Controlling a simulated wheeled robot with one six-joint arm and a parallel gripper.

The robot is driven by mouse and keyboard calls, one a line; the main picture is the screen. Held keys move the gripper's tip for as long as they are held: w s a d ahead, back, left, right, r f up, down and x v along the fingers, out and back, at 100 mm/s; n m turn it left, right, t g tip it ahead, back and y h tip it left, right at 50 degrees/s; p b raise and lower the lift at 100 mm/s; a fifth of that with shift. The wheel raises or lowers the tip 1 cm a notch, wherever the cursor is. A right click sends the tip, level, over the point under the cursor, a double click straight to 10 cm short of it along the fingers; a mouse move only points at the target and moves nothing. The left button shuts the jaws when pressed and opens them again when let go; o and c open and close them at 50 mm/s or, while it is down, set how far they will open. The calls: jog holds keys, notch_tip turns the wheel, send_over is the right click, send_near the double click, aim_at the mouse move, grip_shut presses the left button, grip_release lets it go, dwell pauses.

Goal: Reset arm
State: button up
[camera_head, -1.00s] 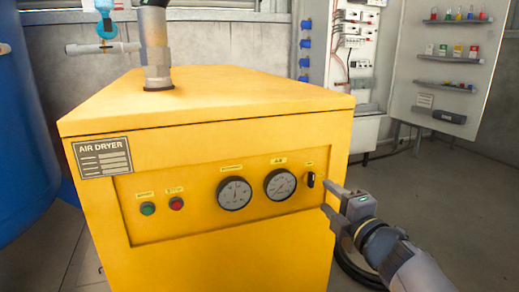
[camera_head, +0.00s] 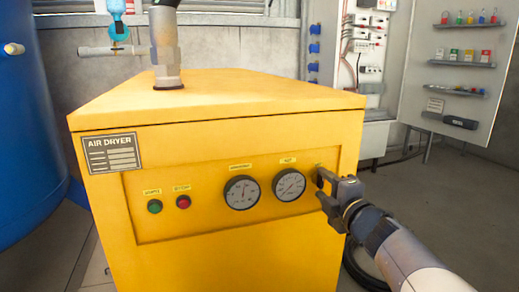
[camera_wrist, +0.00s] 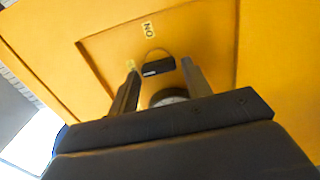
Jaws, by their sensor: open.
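The yellow air dryer (camera_head: 225,262) stands in front of me, its front panel facing me. My gripper (camera_head: 321,187) is at the right end of that panel, over the black knob there, and largely covers it in the head view. In the wrist view my gripper (camera_wrist: 160,70) has its two dark fingers apart, with the black knob (camera_wrist: 158,66) between their tips. I cannot tell whether either finger touches it. A small yellow label (camera_wrist: 147,30) reading "ON" is beside the knob.
Two round gauges (camera_head: 242,192), a green button (camera_head: 154,206) and a red button (camera_head: 183,202) are left of the knob. A blue tank (camera_head: 30,130) stands at the left. A cabinet (camera_head: 468,60) with shelves is behind right. Open floor (camera_head: 470,200) lies to the right.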

jog(key=p+v, duration=0.4)
jog(key=v, duration=0.7)
jog(key=shift+m, duration=0.3)
jog(key=b+x, duration=0.3)
jog(key=x, duration=0.8)
jog(key=shift+w+a+r, duration=0.1)
jog(key=shift+w+r, duration=0.1)
jog(key=shift+w, duration=0.1)
jog(key=m+p, duration=0.3)
jog(key=m, duration=0.1)
jog(key=shift+s+r+m, duration=0.1)
jog(key=shift+r+m, duration=0.05)
jog(key=shift+m, duration=0.15)
jog(key=m+p, duration=0.8)
jog(key=shift+d+r+m, duration=0.1)
jog(key=shift+d+m, duration=0.1)
jog(key=shift+m, duration=0.2)
jog(key=m+p, duration=0.3)
jog(key=m, duration=0.1)
jog(key=shift+p, duration=0.35)
jog(key=shift+s+d+f, duration=0.2)
jog(key=shift+s+f, duration=0.05)
jog(key=shift+s+d, duration=0.15)
jog(key=shift+s, duration=0.4)
